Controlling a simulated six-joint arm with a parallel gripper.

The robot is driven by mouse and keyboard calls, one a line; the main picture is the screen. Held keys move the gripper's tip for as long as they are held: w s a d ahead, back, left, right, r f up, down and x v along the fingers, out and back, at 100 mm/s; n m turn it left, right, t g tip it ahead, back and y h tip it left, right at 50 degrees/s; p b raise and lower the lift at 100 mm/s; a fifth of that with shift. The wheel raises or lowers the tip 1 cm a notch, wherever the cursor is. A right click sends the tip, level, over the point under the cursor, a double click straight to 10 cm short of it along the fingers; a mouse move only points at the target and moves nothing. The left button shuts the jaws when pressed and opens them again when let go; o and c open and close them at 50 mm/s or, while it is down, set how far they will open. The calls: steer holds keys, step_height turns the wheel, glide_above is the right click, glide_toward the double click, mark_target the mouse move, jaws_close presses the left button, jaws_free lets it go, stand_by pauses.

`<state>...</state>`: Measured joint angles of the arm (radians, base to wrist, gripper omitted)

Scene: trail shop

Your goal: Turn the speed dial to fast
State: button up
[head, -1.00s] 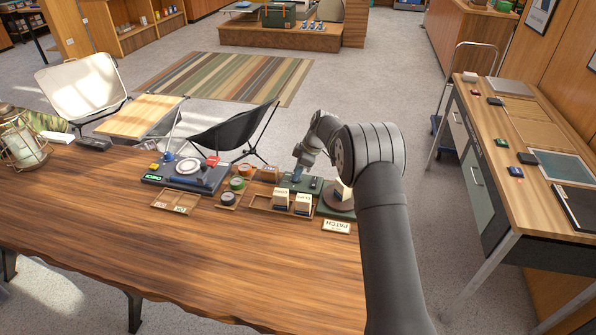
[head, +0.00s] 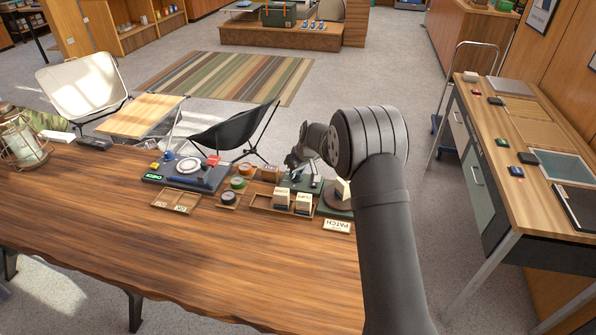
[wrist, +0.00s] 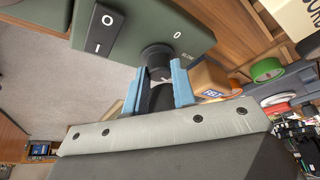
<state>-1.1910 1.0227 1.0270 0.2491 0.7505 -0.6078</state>
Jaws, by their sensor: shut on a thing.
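The speed dial (wrist: 157,54) is a dark round knob on a green machine panel in the wrist view, with "0" and "SLOW" lettering beside it. My gripper (wrist: 160,85) has its two blue fingers on either side of the dial and is shut on it. The fingers cover part of the dial, and I cannot tell its exact setting. No "fast" mark is legible. In the head view the green machine (head: 317,183) stands at the table's far edge, partly behind my gripper (head: 294,166). The dial is too small to make out there.
A rocker switch (wrist: 100,33) sits on the same panel. Wooden trays with small boxes (head: 281,198), tape rolls (head: 238,183) and a "PATCH" sign (head: 337,225) are close by on the table. The table's front left (head: 180,255) is clear.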

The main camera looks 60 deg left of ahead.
steer(key=shift+s+m+t, duration=0.1)
steer(key=shift+m+t, duration=0.3)
steer(key=shift+m, duration=0.6)
steer(key=o, duration=1)
steer(key=v, duration=1.7)
steer(key=shift+r, duration=0.25)
steer(key=shift+s+f, duration=0.1)
steer(key=x, duration=1.7)
steer(key=shift+f, duration=0.15)
